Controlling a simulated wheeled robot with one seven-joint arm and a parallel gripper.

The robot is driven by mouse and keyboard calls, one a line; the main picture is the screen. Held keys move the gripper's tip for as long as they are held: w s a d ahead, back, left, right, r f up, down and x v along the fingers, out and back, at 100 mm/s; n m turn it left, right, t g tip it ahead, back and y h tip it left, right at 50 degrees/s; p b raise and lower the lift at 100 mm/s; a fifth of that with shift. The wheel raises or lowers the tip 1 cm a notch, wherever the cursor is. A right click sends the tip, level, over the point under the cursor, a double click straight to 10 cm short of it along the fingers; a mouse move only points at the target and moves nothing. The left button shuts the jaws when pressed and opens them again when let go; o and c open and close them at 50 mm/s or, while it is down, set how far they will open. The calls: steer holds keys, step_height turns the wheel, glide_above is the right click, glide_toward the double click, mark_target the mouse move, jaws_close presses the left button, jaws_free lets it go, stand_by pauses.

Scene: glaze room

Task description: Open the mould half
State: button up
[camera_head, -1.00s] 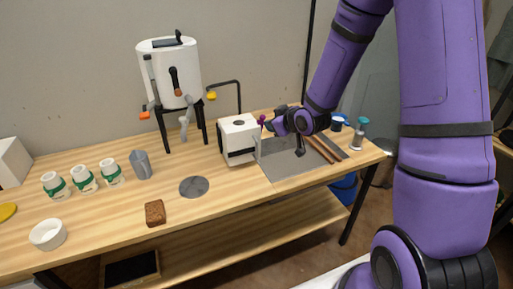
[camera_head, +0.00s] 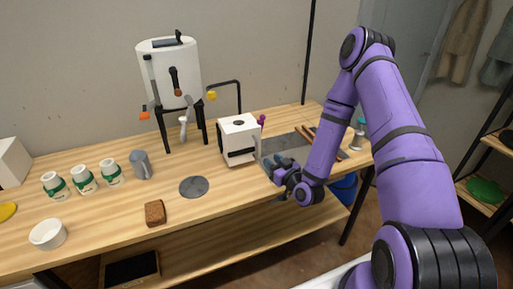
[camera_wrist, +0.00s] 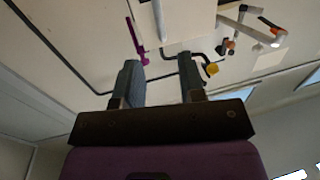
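The mould (camera_head: 238,138) is a white block with a round hole in its top and dark strips on its front, standing on the bench at mid-picture. A purple knob (camera_head: 262,119) shows at its right rear, and a purple bar (camera_wrist: 136,42) shows in the wrist view. A pale upright plate stands at the block's right side. My gripper (camera_head: 273,164) is right of and in front of the mould, low over the bench's front part. In the wrist view my gripper (camera_wrist: 161,76) has its two fingers apart with nothing between them. The block's far side is hidden.
A white tank (camera_head: 168,75) on black legs stands behind left, with a bent dark pipe (camera_head: 239,95) beside it. Several green-banded cups, a grey pitcher (camera_head: 140,164), a grey disc (camera_head: 194,187) and a brown sponge (camera_head: 155,213) lie left.

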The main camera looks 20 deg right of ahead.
mark_target(257, 148)
steer(key=x, duration=1)
steer(key=shift+w+a, duration=0.1)
steer(key=shift+w, duration=0.15)
jaws_close()
